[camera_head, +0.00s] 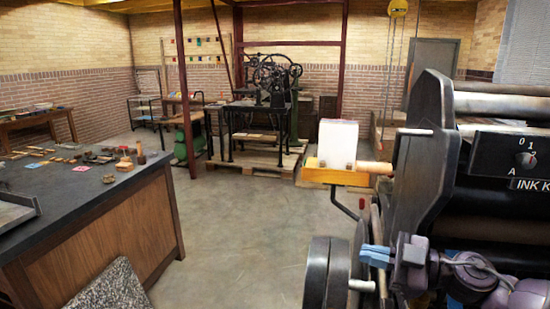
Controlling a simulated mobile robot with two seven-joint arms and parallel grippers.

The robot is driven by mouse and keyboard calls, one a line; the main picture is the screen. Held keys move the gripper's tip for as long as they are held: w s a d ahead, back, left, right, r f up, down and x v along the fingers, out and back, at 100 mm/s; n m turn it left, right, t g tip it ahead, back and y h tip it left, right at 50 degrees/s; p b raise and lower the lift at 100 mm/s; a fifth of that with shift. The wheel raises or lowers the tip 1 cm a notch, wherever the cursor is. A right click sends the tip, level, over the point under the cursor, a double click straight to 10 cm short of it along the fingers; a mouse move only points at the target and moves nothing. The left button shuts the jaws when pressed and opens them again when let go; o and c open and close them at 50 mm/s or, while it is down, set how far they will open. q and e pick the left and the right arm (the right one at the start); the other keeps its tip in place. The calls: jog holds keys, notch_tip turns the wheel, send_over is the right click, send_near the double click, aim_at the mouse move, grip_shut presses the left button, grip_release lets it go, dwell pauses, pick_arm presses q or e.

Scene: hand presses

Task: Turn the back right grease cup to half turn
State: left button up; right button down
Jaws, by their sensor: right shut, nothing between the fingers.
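The press (440,160) stands close at the right, with dark side plates, rollers and a knob (527,160) on a panel marked 0, 1 and A. I cannot make out the back right grease cup or its setting; it may be hidden by the press or my arm. My right gripper (372,255), with blue fingers, is low beside the near side of the press, left of its side plate. It is shut and empty. My purple right arm comes in from the bottom right. My left gripper is not in view.
Dark round wheels (325,275) are just left of my right gripper. A wooden handle (375,168) juts from the press above it. A dark-topped counter (95,205) stands at left. Concrete floor (245,225) is clear between. An older press (262,100) stands behind.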

jog(key=d+f+n+g+h+b, duration=0.1)
jog(key=d+f+g+h+b, duration=0.15)
jog(key=d+h, duration=0.55)
jog(key=d+f+n+g+h+b, duration=0.15)
jog(key=d+f+h, duration=0.25)
jog(key=d+h, duration=0.4)
pick_arm(q)
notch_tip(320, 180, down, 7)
jog(key=b, duration=0.2)
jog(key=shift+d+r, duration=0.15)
pick_arm(e)
notch_tip(320, 180, down, 7)
jog(key=shift+s+g, duration=0.4)
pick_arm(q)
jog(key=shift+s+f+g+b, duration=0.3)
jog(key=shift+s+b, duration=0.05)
pick_arm(e)
jog(key=shift+w+r, duration=0.1)
jog(key=shift+w, duration=0.1)
